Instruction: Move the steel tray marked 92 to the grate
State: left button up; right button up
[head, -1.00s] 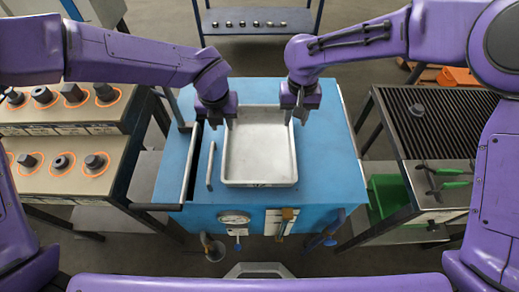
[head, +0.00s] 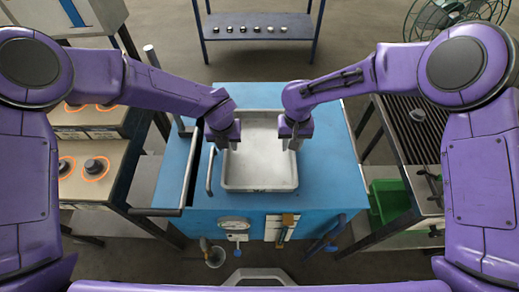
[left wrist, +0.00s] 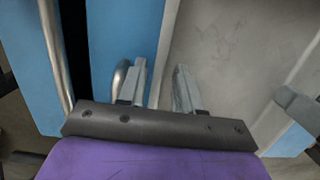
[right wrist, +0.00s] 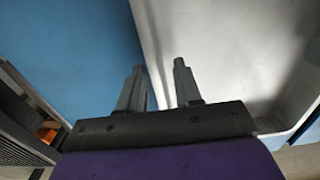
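The grey steel tray (head: 260,166) sits on the blue cabinet top (head: 325,165); no number is legible on it. It also shows in the left wrist view (left wrist: 225,40) and right wrist view (right wrist: 215,35). My left gripper (head: 229,146) is at the tray's left wall; in its wrist view the fingers (left wrist: 159,88) are apart, one on each side of the wall. My right gripper (head: 292,146) is at the right wall, its fingers (right wrist: 158,85) also apart on either side of it. The dark slatted grate (head: 418,130) is on the right stand, partly hidden by my right arm.
A bench with dark parts in orange rings (head: 95,168) stands left. A green bin (head: 388,197) is below the grate stand. A blue shelf (head: 262,28) stands behind; floor between is clear.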

pick_arm(q)
jog(key=shift+w+f, duration=0.1)
jog(key=shift+f, duration=0.35)
pick_arm(e)
jog(key=shift+f, duration=0.45)
pick_arm(q)
grip_shut()
pick_arm(e)
grip_shut()
dwell(0.5)
